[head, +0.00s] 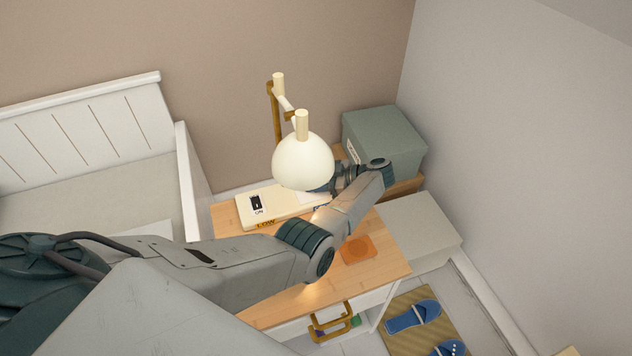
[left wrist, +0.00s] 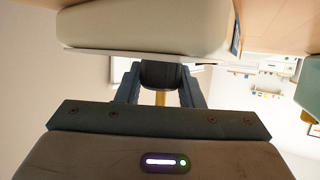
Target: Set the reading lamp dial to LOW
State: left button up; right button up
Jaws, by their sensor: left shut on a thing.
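The reading lamp has a cream dome shade (head: 303,160) on a brass and cream arm, above a cream base (head: 280,205) on the desk. My left gripper (left wrist: 160,82) is shut on a dark round dial (left wrist: 160,74) beside the cream base, which also shows in the left wrist view (left wrist: 145,28). In the head view the shade and my arm hide the dial and fingertips, so its setting cannot be read. My right gripper is out of view.
The wooden desk (head: 388,228) holds an orange coaster (head: 358,250) right of my forearm. A grey-green box (head: 385,140) stands behind at the right. A drawer with a brass handle (head: 331,322) is at the front. Blue slippers (head: 412,316) lie on a floor mat.

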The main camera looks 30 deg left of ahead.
pick_arm(q)
jog(key=o, duration=1)
jog(key=shift+w+d, duration=0.1)
jog(key=shift+d, duration=0.25)
jog(key=b+v, duration=0.2)
jog(key=v, duration=0.7)
jog(key=shift+w+d+r+b, duration=0.1)
jog(key=shift+r+b, duration=0.05)
jog(key=shift+b, duration=0.25)
jog(key=shift+d+r, duration=0.25)
jog(key=shift+d, duration=0.1)
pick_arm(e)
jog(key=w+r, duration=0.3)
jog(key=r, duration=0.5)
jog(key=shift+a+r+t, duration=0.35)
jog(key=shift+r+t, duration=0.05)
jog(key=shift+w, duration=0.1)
